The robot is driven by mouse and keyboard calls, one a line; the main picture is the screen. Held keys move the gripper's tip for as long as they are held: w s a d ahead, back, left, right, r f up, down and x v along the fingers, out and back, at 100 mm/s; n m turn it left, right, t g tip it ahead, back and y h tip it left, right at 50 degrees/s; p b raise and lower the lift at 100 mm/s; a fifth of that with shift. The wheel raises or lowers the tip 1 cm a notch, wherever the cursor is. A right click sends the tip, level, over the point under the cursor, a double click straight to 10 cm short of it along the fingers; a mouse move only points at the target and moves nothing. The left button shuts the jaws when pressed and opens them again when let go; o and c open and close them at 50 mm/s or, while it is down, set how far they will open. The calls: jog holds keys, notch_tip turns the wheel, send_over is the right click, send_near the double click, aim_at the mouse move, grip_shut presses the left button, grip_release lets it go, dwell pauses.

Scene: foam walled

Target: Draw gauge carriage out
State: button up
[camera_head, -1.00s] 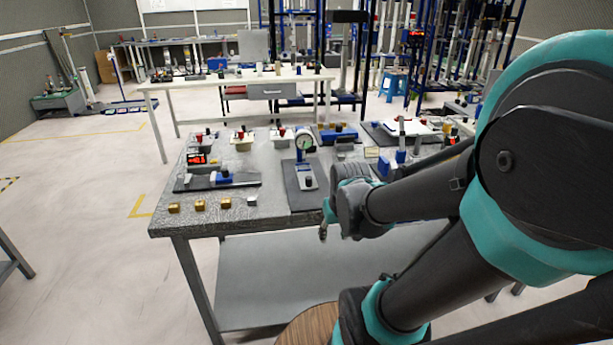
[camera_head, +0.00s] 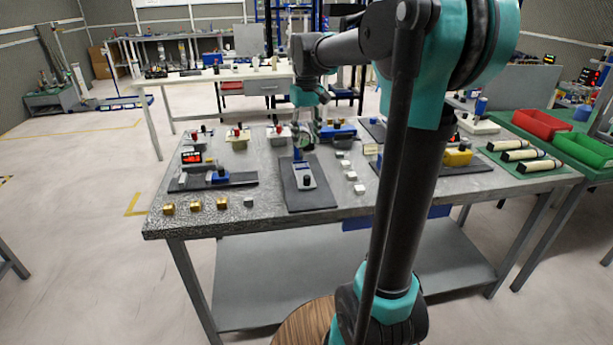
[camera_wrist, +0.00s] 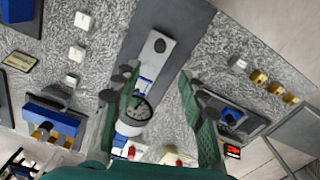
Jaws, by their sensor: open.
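A dial gauge (camera_head: 303,142) stands over a light carriage block with a black knob (camera_head: 305,178) on a dark plate (camera_head: 312,200) at the bench's middle. In the wrist view the dial (camera_wrist: 138,110) shows next to the left-hand finger, and the knobbed block (camera_wrist: 155,58) lies beyond the fingertips. A blue block with a dark knob (camera_head: 219,176) sits on another dark plate at the left, by a red display. I cannot tell which block the task names. My gripper (camera_wrist: 165,100) is open, pointing down above the gauge, with no grip visible. Its fingers partly hide the gauge.
Several brass blocks (camera_head: 195,207) lie along the front left edge, and several white blocks (camera_head: 351,176) lie right of the middle plate. Small red-knobbed boxes (camera_head: 238,140) and a blue fixture (camera_head: 337,132) stand behind. The bench front is mostly clear.

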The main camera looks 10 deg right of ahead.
aim_at(307, 176)
notch_tip(307, 176, down, 14)
jog(key=shift+f, duration=0.1)
dwell(0.5)
grip_shut()
